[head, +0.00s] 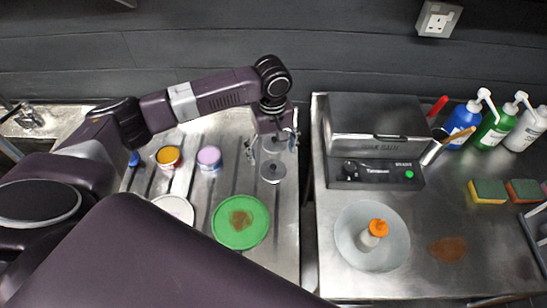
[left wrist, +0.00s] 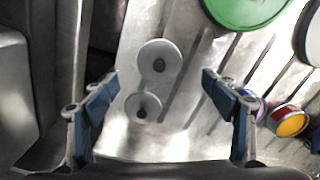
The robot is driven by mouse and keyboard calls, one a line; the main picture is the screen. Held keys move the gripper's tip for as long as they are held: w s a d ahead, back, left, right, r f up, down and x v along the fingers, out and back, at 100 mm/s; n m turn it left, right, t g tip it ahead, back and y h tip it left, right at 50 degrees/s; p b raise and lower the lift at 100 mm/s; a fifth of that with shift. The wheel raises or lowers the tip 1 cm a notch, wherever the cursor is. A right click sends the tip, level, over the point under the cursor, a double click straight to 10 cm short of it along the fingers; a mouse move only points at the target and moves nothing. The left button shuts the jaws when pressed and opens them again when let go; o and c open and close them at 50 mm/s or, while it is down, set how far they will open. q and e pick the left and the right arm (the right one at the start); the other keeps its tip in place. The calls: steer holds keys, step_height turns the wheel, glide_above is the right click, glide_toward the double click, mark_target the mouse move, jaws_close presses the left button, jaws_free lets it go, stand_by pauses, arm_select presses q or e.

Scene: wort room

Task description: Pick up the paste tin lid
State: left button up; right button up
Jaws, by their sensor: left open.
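Two small round grey lids with dark knobs lie on the grooved metal drainboard; I cannot tell which is the paste tin lid. The larger-looking lid (left wrist: 160,62) is near the middle of the left wrist view, and the other lid (left wrist: 142,106) is just below it. In the head view one lid (head: 272,172) shows just in front of my left gripper (head: 274,148); the other is mostly hidden by the gripper. In the left wrist view my left gripper (left wrist: 161,84) is open and empty, its fingers apart above the lids. My right gripper is out of view.
A green plate (head: 262,222) with a brown stain, a white plate (head: 184,207), an orange-topped tin (head: 168,158) and a lilac-topped tin (head: 209,158) stand on the drainboard. Right of a gap are a metal grill (head: 376,140) and a grey plate (head: 348,250) with an orange-capped bottle.

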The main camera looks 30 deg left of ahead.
mark_target(272, 167)
arm_select(q)
steer(key=shift+s+d+f, duration=0.1)
steer(key=shift+s+f, duration=0.1)
steer(key=shift+f, duration=0.65)
steer(key=shift+f+p, duration=0.4)
steer(key=shift+p, duration=0.05)
steer(key=f, duration=0.3)
steer(key=f+p, duration=0.1)
steer(key=shift+w+f, duration=0.15)
steer(key=shift+w, duration=0.15)
steer(key=shift+f, duration=0.15)
steer(key=c, duration=0.8)
steer(key=shift+s, duration=0.15)
steer(key=c, duration=0.9)
jaws_close()
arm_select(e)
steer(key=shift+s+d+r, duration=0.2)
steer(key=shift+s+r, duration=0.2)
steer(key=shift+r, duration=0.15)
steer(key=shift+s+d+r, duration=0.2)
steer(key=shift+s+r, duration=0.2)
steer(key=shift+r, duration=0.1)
